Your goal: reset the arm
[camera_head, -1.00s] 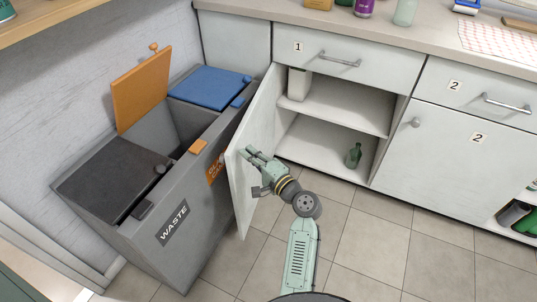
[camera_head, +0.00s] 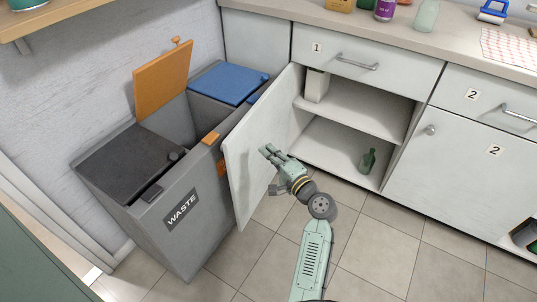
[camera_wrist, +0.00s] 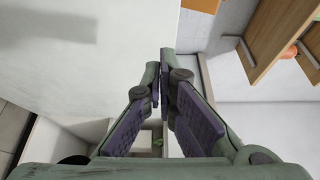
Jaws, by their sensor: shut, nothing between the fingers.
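My gripper (camera_head: 268,152) is at the end of my pale green arm, in the middle of the head view. It is in front of the inner face of the open cabinet door (camera_head: 262,140), and I cannot tell whether it touches it. In the wrist view my gripper (camera_wrist: 162,62) has its fingertips together with nothing between them. The pale door face (camera_wrist: 85,50) fills the upper left of that view.
The open cabinet (camera_head: 352,104) holds a green bottle (camera_head: 367,161) on its lower shelf and a pale box (camera_head: 316,86) above. A grey waste bin unit (camera_head: 160,235) with an open orange lid (camera_head: 163,78) stands left of the door. Tiled floor (camera_head: 385,255) is clear at lower right.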

